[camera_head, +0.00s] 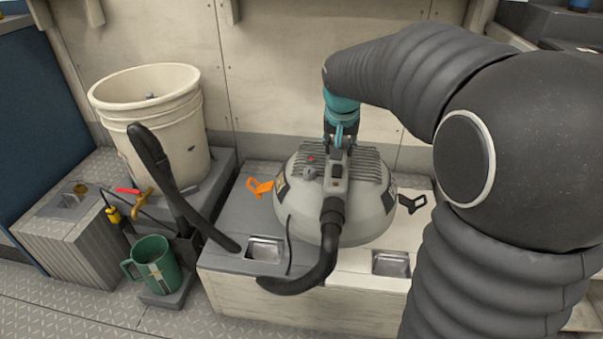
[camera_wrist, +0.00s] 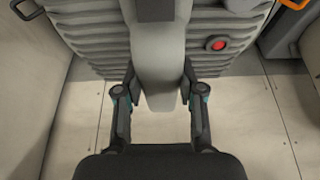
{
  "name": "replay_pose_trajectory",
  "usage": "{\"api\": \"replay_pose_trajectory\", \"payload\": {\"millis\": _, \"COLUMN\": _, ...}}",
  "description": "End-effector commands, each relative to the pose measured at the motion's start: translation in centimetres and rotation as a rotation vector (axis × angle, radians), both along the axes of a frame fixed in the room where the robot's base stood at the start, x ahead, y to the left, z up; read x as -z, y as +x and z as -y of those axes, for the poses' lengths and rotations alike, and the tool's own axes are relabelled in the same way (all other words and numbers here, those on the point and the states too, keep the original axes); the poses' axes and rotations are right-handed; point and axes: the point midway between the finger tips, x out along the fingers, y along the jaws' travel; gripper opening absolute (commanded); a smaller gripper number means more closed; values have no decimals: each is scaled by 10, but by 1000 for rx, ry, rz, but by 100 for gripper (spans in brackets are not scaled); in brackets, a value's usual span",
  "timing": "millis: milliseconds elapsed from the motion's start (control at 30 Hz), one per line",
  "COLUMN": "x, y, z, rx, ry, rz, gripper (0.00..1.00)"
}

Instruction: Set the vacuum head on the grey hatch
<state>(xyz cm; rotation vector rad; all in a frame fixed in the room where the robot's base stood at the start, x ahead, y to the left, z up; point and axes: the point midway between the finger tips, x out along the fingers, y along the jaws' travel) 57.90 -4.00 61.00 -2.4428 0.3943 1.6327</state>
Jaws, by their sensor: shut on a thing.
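The vacuum head (camera_head: 365,212) is a light grey dome with a ribbed top, a red button and a black hose at its front. My gripper (camera_head: 341,140) is shut on its top handle; the wrist view (camera_wrist: 160,78) shows the fingers on either side of the grey handle (camera_wrist: 158,30). The head is upright over the right part of the grey hatch (camera_head: 240,213) and the cream hatch (camera_head: 408,228) beside it. Its underside is hidden, so I cannot tell whether it touches either lid.
An orange latch (camera_head: 260,187) lies on the grey hatch and a black latch (camera_head: 412,203) on the cream one. A cream bucket (camera_head: 165,130), black hose wand (camera_head: 160,165) and green mug (camera_head: 155,266) stand at left. The back wall is close behind the hatches.

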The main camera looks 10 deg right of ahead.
Motion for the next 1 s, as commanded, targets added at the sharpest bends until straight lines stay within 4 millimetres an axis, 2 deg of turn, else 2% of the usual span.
{"api": "replay_pose_trajectory", "payload": {"millis": 600, "x": 54, "y": 90, "z": -31, "rx": -8, "ry": 0, "rz": 5, "gripper": 0}}
{"api": "replay_pose_trajectory", "payload": {"millis": 800, "x": 62, "y": 105, "z": -35, "rx": -8, "ry": 0, "rz": 6, "gripper": 0}}
{"api": "replay_pose_trajectory", "payload": {"millis": 1000, "x": 68, "y": 108, "z": -35, "rx": -7, "ry": -1, "rz": 6, "gripper": 0}}
